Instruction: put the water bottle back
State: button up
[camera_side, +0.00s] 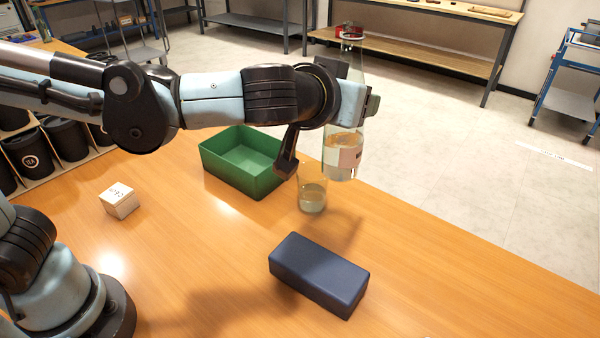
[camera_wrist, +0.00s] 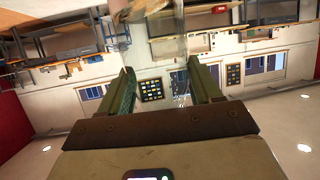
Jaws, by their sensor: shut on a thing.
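The water bottle (camera_side: 343,155) is clear with a red cap (camera_side: 350,32). It stands nearly upright in the side view, with water and a pale label in its lower part. My gripper (camera_side: 362,100) is shut around the bottle's middle and holds it above the table. The gripper covers part of the bottle. In the wrist view both fingers of my gripper (camera_wrist: 163,75) show, and the see-through bottle is hard to make out between them. A drinking glass (camera_side: 312,197) with some water stands on the table below and slightly left of the bottle.
An open green bin (camera_side: 268,184) stands behind the glass. A dark blue block (camera_side: 318,272) lies in front. A small white box (camera_side: 119,200) is at left, near several black canisters (camera_side: 66,140). The table (camera_side: 440,275) is clear at right.

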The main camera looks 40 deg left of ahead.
jog(key=s+a+n+g+y, duration=0.2)
jog(key=a+n+g+y, duration=0.35)
jog(key=a, duration=0.95)
jog(key=s+a+n+g+y, duration=0.6)
jog(key=s+a+n+g, duration=0.2)
jog(key=s+a+n, duration=0.3)
jog(key=a+f, duration=1.2)
jog(key=f, duration=0.4)
jog(key=shift+w, duration=0.45)
jog(key=shift+a, duration=0.1)
jog(key=o, duration=1.5)
jog(key=shift+f, duration=0.1)
